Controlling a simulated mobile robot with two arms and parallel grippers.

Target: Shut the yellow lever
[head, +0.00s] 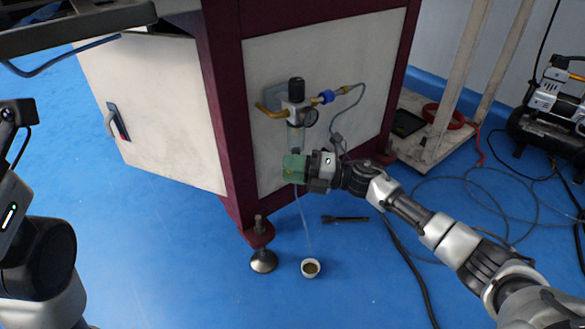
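The yellow lever (270,111) sticks out to the left of the air regulator (296,110) on the machine's side panel. The regulator has a black knob on top, a dark gauge and a clear bowl below. My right gripper (296,168) is just below the bowl, lower than the lever and apart from it. A green block shows at its tip; I cannot tell whether it is part of the gripper or something between the fingers. My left arm shows at the left edge, but its gripper is out of view.
A thin tube runs down to a small cup (311,268) on the blue floor. A machine foot (263,261) and a dark tool (345,219) are nearby. The cabinet door (150,110) stands at left. Hoses and a compressor (555,105) lie at right.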

